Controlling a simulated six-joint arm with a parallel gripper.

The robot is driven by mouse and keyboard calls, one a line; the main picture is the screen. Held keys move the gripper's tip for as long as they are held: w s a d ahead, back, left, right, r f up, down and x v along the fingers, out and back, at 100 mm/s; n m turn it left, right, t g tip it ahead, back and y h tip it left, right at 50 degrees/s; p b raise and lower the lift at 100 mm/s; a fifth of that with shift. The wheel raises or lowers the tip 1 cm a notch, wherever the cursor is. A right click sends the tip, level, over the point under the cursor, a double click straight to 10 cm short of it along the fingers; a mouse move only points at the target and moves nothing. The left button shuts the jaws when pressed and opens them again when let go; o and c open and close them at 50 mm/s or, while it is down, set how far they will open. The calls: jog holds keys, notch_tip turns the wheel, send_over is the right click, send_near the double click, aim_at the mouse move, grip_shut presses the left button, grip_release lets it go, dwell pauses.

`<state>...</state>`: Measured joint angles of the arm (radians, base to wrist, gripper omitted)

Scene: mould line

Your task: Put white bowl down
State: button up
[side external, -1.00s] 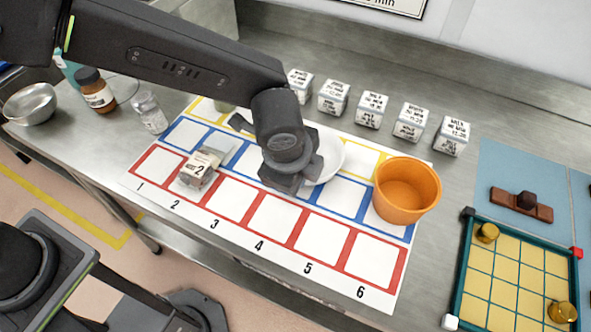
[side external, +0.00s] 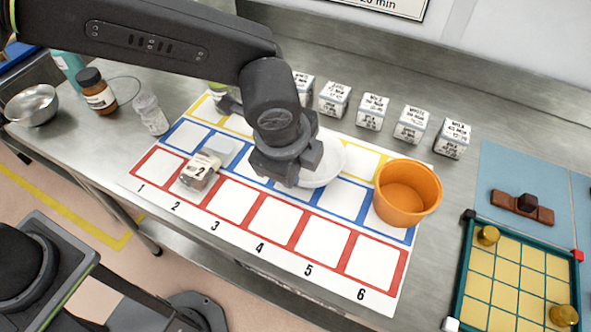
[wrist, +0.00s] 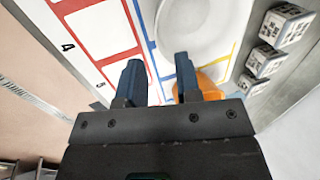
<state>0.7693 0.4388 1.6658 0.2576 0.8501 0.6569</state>
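The white bowl (side external: 327,165) sits on the numbered mat (side external: 190,217), around the blue and yellow rows, partly hidden behind my gripper in the side external view. In the wrist view the bowl (wrist: 200,25) lies at the top, just beyond the fingertips. My gripper (side external: 292,172) is low over the mat at the bowl's left side. In the wrist view the two fingers of my gripper (wrist: 159,75) are apart with mat showing between them. The right finger is close to the bowl's rim; I cannot tell whether it touches.
An orange cup (side external: 406,193) stands on the mat right of the bowl. Several white cubes (side external: 371,110) line the back. A gridded tray (side external: 515,270) is at the right. The red row's right squares are bare.

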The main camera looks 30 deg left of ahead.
jog(key=v, duration=0.7)
jog(key=a+r+n, duration=0.5)
jog(key=a, duration=0.6)
jog(key=s+a+n+t, duration=0.1)
jog(key=s+a+n, duration=0.4)
jog(key=a, duration=0.4)
jog(key=s+a+n+t, duration=0.1)
jog(key=s+a+n, duration=0.5)
jog(key=a+n, duration=0.2)
jog(key=shift+a+f, duration=0.4)
jog(key=shift+a, duration=0.35)
